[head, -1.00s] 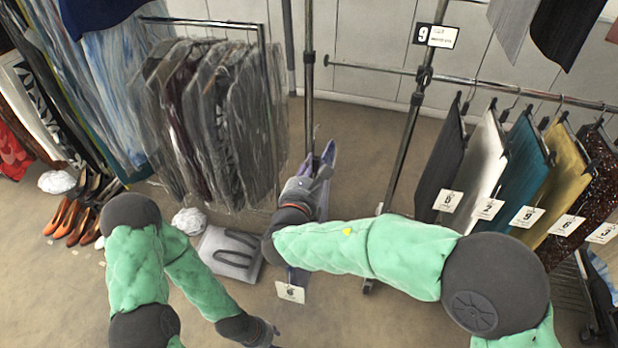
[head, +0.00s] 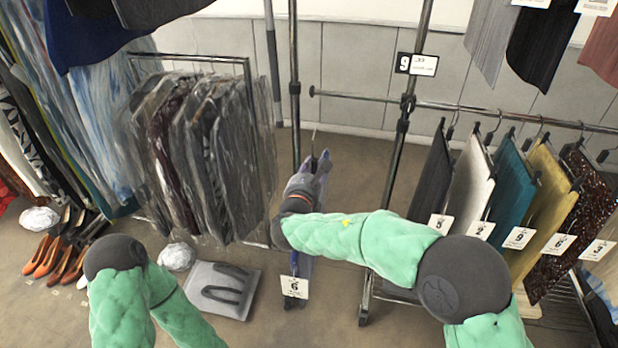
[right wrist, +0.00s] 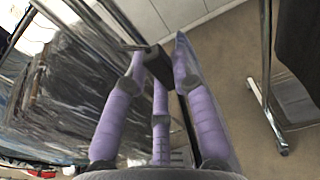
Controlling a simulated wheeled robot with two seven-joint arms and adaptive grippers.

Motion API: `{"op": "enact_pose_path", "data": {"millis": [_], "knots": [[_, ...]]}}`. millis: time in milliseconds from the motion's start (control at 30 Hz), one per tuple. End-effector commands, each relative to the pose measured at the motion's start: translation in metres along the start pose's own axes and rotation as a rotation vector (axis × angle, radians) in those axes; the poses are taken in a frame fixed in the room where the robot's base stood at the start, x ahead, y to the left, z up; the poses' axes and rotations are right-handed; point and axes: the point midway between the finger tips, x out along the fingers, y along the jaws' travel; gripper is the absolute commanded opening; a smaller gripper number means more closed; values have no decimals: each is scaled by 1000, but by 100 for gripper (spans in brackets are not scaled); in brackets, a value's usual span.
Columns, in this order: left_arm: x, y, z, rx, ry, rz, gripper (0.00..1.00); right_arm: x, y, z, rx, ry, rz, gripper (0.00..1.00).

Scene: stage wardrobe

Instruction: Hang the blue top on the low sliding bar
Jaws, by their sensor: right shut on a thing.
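My right gripper (head: 318,166) is shut on the hanger of the blue top (head: 305,266), which hangs edge-on and is mostly hidden behind my wrist and sleeve. A white tag marked 6 (head: 294,287) hangs at its lower end. In the right wrist view the purple fingers (right wrist: 158,62) close around a dark block at the hanger, with the bluish cloth (right wrist: 217,118) along the right finger. The low sliding bar (head: 358,96) runs left from the upright marked 9, with a knob at its free end. This left stretch is empty, and the gripper is below it in the picture, apart from it. My left gripper is out of view.
Several tagged garments (head: 510,190) hang on the bar's right side. A rack of plastic-covered clothes (head: 205,150) stands left. A thin upright post (head: 294,80) stands near the bar's free end.

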Motion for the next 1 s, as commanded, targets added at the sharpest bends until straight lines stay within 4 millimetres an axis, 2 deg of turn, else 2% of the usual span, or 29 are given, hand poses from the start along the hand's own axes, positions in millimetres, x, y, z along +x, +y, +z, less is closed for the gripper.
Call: {"op": "enact_pose_path", "data": {"millis": [1000], "knots": [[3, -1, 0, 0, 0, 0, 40, 113, -4, 10, 1, -2, -2, 0]]}}
